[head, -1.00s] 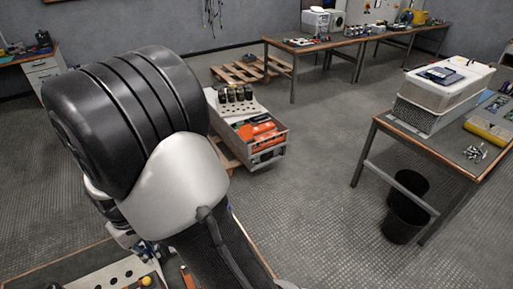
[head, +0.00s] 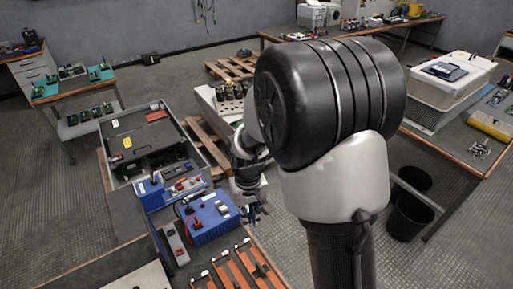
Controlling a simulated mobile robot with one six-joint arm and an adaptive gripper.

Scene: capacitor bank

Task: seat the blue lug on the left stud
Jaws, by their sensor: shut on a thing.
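My gripper (head: 252,208) hangs at the end of my arm, left of the big dark joint, just right of a blue box. It is small and dark in the head view. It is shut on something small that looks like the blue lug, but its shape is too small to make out. A row of copper-coloured bars (head: 240,272) with white-tipped ends lies on the near bench, below the gripper in the picture. I cannot pick out the left stud.
A blue box (head: 210,215) with a red clamp stands left of the gripper. A smaller blue unit (head: 152,193) and an open grey case (head: 150,147) stand behind it. My arm hides much of the middle right. A bench with a white bin (head: 450,80) stands at the right.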

